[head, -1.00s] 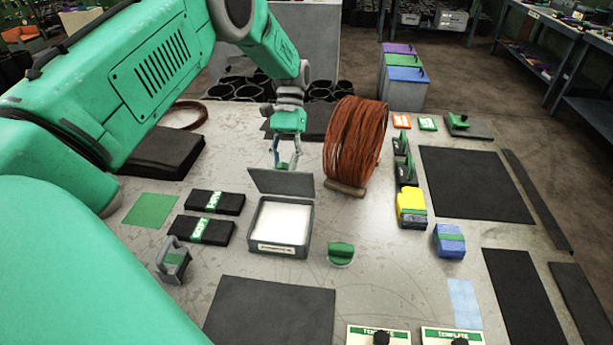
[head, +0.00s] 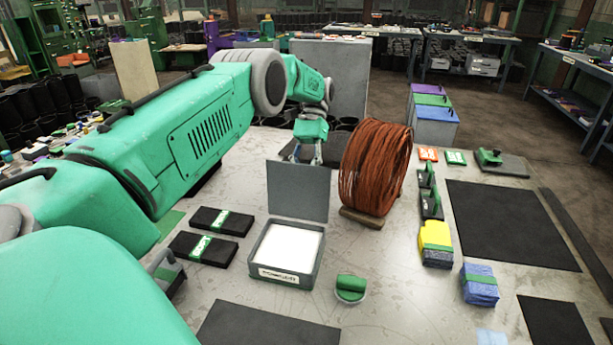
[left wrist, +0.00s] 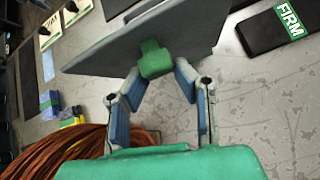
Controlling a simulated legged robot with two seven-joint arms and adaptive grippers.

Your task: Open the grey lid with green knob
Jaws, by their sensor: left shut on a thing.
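The grey lid (head: 298,192) stands steeply tilted up at the back edge of a grey box (head: 258,262), which is open and shows white contents. The lid also shows in the left wrist view (left wrist: 190,28) with its green knob (left wrist: 156,60) on the side facing my gripper. My left gripper (head: 304,156) is behind the lid in the head view, its fingertips hidden there. In the left wrist view the fingers of the left gripper (left wrist: 158,75) are shut on the green knob from both sides. My right gripper is not in view.
A reel of brown-red cord (head: 375,167) stands close right of the lid. Black packs with green labels (head: 220,221) lie left of the box. A round green-handled tool (head: 350,288) sits right of it. Dark mats (head: 510,222) lie at the right.

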